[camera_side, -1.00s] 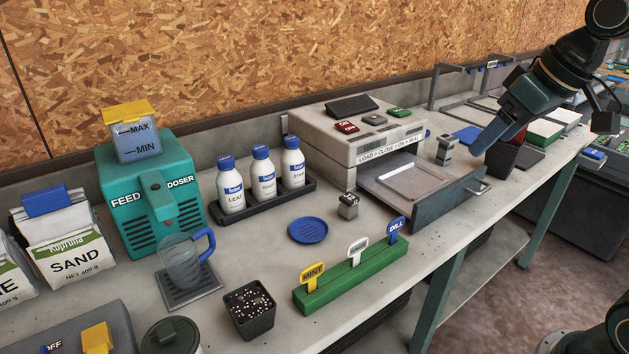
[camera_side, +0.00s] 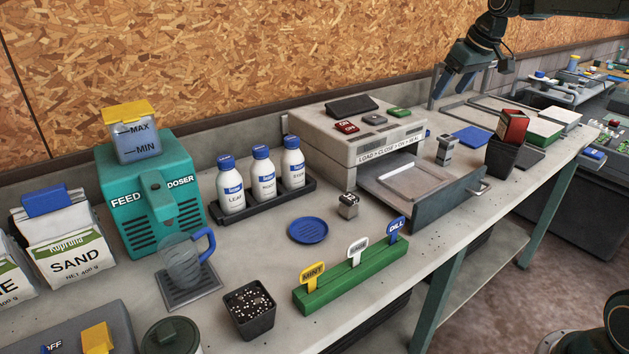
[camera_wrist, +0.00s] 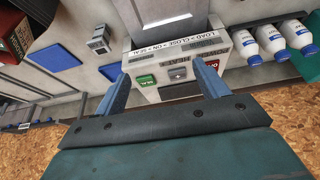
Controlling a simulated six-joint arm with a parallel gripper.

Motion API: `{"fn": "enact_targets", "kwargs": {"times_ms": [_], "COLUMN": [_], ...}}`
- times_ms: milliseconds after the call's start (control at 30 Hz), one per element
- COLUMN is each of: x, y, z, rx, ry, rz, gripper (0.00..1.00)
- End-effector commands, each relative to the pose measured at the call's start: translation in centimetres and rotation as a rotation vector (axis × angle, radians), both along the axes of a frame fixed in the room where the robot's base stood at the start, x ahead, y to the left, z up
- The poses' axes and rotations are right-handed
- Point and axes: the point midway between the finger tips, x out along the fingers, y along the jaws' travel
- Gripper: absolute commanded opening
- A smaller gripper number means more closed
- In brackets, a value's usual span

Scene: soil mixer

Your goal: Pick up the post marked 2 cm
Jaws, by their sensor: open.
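Two small grey posts stand on the bench, and their marks are too small to read. The shorter post (camera_side: 348,206) is in front of the sealing machine, near the blue dish. The taller post (camera_side: 446,150) stands beyond the machine's open drawer; in the wrist view a grey post (camera_wrist: 98,42) shows at upper left. I cannot tell which is marked 2 cm. My gripper (camera_side: 454,88) is open and empty, raised behind the taller post. In the wrist view my gripper (camera_wrist: 163,82) has its fingers apart over the machine's buttons.
The sealing machine (camera_side: 335,140) has its drawer (camera_side: 440,203) out. A dark pot (camera_side: 503,160) holds a red packet (camera_side: 513,125). Bottles in a tray (camera_side: 266,202), the blue dish (camera_side: 308,230) and a green label block (camera_side: 350,278) stand to the left.

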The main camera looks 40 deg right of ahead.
Motion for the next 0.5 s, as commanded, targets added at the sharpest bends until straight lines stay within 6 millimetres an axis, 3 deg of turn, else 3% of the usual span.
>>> {"fn": "enact_targets", "kwargs": {"times_ms": [200,500], "x": [2.4,3.5], "y": [-6.5,-14.6], "z": [-3.3,-8.5], "rx": [0.003,0.004], "ry": [0.012,0.021], "rz": [-0.008,-0.010], "gripper": [0.73,0.73]}}
